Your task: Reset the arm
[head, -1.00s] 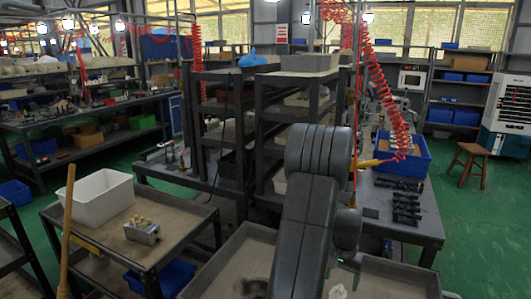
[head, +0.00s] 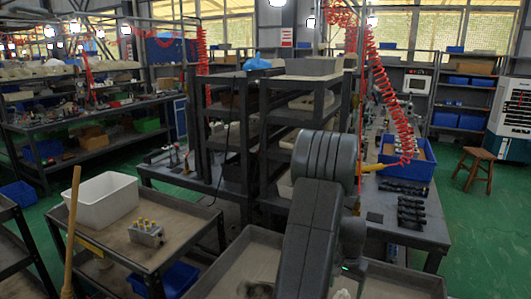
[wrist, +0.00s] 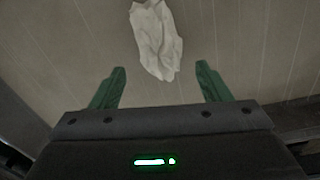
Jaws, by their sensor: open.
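My gripper (wrist: 160,67) is in the wrist view with its two green fingers spread wide apart. Nothing is between the fingers' pads that I can see it holding. A crumpled white sheet or bag (wrist: 158,40) lies on the pale surface beyond and below the fingertips. In the head view my arm rises at the centre, over a grey tray-topped cart, and hides most of the gripper. A metal valve block with yellow tops (head: 146,233) sits on the cart at left, away from my arm.
A white bin (head: 100,201) stands on the left cart (head: 190,245). A dark shelf rack (head: 258,150) stands behind my arm. At right, a workbench (head: 375,205) holds a blue bin (head: 408,170) and black valve parts (head: 410,212). A stool (head: 474,168) stands on open green floor.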

